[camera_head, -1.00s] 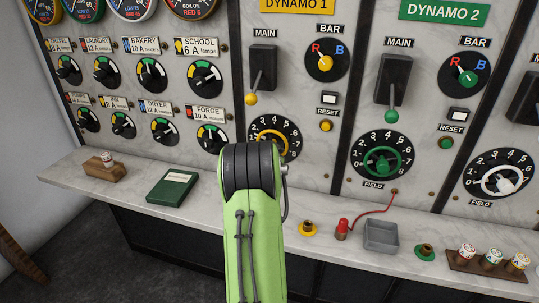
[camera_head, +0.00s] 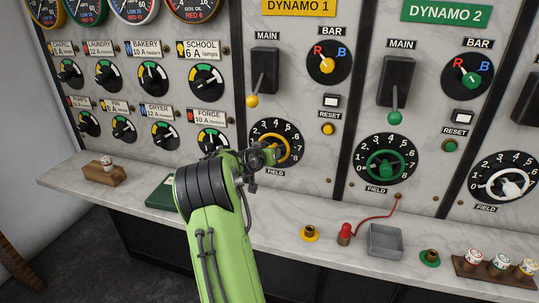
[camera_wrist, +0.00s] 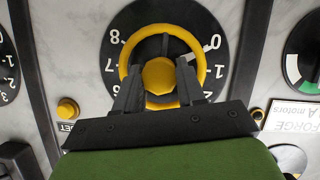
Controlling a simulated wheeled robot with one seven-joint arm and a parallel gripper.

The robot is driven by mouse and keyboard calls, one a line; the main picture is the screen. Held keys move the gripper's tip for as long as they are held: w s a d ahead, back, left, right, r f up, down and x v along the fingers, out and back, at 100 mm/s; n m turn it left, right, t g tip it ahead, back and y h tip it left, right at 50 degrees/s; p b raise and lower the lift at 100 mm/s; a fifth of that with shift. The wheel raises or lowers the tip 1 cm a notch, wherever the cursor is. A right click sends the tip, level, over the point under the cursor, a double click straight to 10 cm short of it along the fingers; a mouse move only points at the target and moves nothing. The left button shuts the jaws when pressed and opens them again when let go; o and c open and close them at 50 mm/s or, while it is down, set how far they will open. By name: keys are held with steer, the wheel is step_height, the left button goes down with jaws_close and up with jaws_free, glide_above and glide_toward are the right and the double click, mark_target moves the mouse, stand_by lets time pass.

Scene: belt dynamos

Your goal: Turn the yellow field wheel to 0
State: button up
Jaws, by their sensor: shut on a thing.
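The yellow field wheel (camera_head: 288,149) is on the dark numbered dial (camera_head: 268,126) of the Dynamo 1 panel. In the head view my gripper (camera_head: 267,156) reaches it and covers its lower left part. In the wrist view, which shows the dial upside down, the wheel's yellow hub (camera_wrist: 160,80) sits between the two dark fingers of my gripper (camera_wrist: 158,64), which is shut on it. The 0 (camera_wrist: 215,42) shows at the upper right and the 8 at the upper left. A pale mark lies between hub and 0; I cannot tell whether it is the pointer.
A yellow reset button (camera_head: 328,129) and the yellow main lever (camera_head: 252,101) are close by. The green field wheel (camera_head: 386,166) is to the right. Below, the shelf carries a green book (camera_head: 160,194), a red plug (camera_head: 345,232) and a grey tray (camera_head: 386,238).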

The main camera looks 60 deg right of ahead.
steer(key=shift+f+g, duration=0.3)
steer(key=shift+f, duration=0.05)
stand_by(0.3)
steer(key=o, duration=0.8)
steer(key=shift+o, duration=1.3)
steer(key=shift+r, duration=0.2)
steer(key=v, duration=1.5)
steer(key=shift+a, duration=0.4)
steer(key=shift+s+r, duration=0.1)
